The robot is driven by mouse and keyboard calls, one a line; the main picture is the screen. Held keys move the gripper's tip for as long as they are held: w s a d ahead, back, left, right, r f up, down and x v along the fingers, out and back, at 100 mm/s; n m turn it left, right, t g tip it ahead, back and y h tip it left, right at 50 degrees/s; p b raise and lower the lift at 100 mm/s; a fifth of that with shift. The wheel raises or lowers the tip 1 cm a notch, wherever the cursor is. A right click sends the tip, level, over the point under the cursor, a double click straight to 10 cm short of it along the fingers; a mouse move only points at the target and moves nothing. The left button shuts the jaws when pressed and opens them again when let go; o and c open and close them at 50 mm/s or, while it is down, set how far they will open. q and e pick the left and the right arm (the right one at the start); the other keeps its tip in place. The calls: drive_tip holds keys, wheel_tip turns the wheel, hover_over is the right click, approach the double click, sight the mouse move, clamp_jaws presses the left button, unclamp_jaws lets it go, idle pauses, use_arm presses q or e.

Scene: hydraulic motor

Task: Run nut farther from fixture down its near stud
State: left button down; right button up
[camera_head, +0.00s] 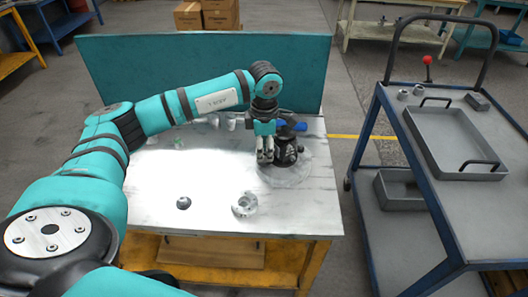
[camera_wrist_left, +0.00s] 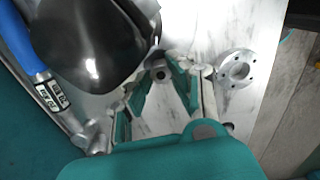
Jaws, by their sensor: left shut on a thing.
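My left gripper (camera_head: 265,158) points down beside the near side of a dark motor body (camera_head: 287,150), which stands on a round grey base (camera_head: 290,176). In the left wrist view, the fingertips (camera_wrist_left: 160,72) close around a small grey round part with a dark hole, which looks like the nut (camera_wrist_left: 160,73) on its stud. The glossy black body (camera_wrist_left: 95,45) is close beside it and fills the upper left. The stud's threads and how far down the nut sits cannot be seen. My right gripper is not in view.
A silver flange (camera_head: 244,205) and a small dark part (camera_head: 184,202) lie on the table's front. Small parts (camera_head: 215,121) stand at the back. A blue handle (camera_head: 298,126) is close behind the gripper. A teal panel (camera_head: 190,70) backs the table; a cart (camera_head: 408,120) stands right.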

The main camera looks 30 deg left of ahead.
use_arm(q)
drive_tip(key=c, duration=1.4)
unclamp_jaws()
drive_tip(key=shift+d, duration=0.15)
drive_tip(key=n, duration=0.2)
drive_tip(key=n+p, duration=0.1)
drive_tip(key=n, duration=0.2)
drive_tip(key=shift+a+r, duration=0.1)
drive_tip(key=shift+a, duration=0.1)
drive_tip(key=n+p, duration=0.1)
drive_tip(key=n, duration=0.4)
drive_tip(key=shift+d, duration=0.1)
